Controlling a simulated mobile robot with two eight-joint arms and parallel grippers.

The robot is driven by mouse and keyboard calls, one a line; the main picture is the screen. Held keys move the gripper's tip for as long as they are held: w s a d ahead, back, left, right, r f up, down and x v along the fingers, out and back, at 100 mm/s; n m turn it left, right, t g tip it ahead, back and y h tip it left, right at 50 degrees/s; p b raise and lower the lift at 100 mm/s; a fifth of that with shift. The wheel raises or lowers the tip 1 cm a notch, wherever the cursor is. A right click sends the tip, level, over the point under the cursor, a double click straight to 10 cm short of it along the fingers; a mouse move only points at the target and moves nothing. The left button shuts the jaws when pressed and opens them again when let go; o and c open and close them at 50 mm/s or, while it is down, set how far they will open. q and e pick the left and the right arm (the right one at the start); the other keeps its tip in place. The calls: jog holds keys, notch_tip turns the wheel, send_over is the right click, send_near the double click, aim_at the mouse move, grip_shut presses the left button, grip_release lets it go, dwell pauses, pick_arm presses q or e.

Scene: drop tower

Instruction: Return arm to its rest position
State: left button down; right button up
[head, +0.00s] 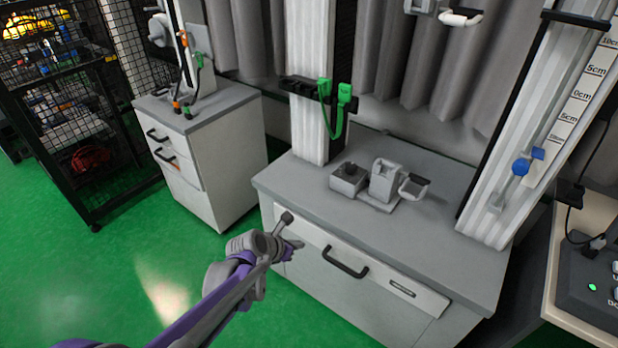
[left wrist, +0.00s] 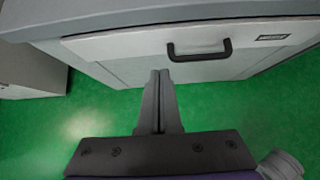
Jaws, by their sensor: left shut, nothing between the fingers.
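My left arm comes in from the lower left of the head view. Its gripper (head: 295,243) is in front of the upper left part of the grey-topped cabinet's drawer front. In the left wrist view the two fingers of the left gripper (left wrist: 161,75) are together and hold nothing. They point toward the white drawer front (left wrist: 130,45), with the dark handle (left wrist: 200,52) beyond and to the right of the tips. I cannot tell the exact gap to the drawer. My right gripper does not show in either view.
The grey-topped cabinet (head: 290,183) carries a grey device (head: 384,180) and a post with a green clip (head: 335,100). A smaller drawer cabinet (head: 225,150) and a mesh rack (head: 80,120) stand left. A control box (head: 590,290) is at right. Green floor (head: 110,240) is open at left.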

pick_arm(q)
jog(key=s+a+r+m+g+y, duration=0.15)
jog(key=s+a+m, duration=0.25)
jog(key=s+m, duration=0.65)
jog(key=s+a+m+g+y, duration=0.15)
jog(key=s+a+m, duration=0.25)
jog(key=s+m, duration=0.6)
jog(key=s+a+r+m+y, duration=0.15)
jog(key=s+a+m, duration=0.25)
jog(key=s+m, duration=0.65)
notch_tip(320, 180, up, 22)
jog(key=n+t+p, duration=0.1)
jog(key=n+p, duration=0.1)
jog(key=p, duration=1.7)
jog(key=shift+w+f+y+p, duration=0.15)
jog(key=shift+f+y+p, duration=0.1)
jog(key=shift+y+p, duration=0.1)
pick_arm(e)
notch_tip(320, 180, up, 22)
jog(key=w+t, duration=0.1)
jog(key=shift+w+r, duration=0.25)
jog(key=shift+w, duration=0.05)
